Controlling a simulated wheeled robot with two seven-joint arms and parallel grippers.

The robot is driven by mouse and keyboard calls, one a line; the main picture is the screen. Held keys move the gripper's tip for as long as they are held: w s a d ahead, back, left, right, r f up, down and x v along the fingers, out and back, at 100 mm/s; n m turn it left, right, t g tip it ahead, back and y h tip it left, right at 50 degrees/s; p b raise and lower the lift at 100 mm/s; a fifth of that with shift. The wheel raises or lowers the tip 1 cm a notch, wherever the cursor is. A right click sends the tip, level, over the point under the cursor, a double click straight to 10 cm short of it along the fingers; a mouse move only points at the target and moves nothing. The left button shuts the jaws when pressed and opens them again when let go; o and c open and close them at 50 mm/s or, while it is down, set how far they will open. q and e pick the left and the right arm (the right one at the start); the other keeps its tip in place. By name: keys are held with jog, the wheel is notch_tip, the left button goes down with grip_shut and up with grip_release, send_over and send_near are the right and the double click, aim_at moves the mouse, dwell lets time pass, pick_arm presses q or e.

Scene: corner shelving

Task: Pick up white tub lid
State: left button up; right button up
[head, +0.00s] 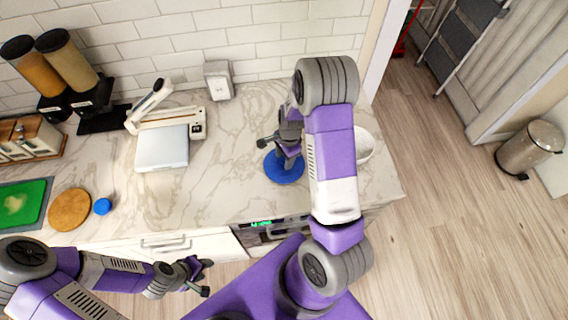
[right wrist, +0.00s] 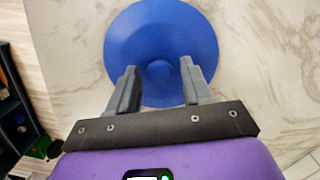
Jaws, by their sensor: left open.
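A round blue lid-like disc (head: 284,168) with a small raised knob lies on the marble counter; it also shows in the right wrist view (right wrist: 160,30). My right gripper (head: 277,150) is above it, with its fingers apart on either side of the knob in the right wrist view (right wrist: 158,70). I cannot tell whether the fingers touch the disc. A white round object (head: 364,145), partly hidden by my right arm, sits on the counter to the right. I see no clearly white lid. My left gripper (head: 205,277) is open and empty in front of the counter.
A silver-white flat box (head: 162,148), a cream appliance (head: 198,122) and a small white box (head: 219,80) stand behind. A wooden disc (head: 69,209), a small blue cap (head: 103,206) and a green board (head: 22,203) lie left. The middle counter is clear.

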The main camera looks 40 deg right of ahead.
grip_shut()
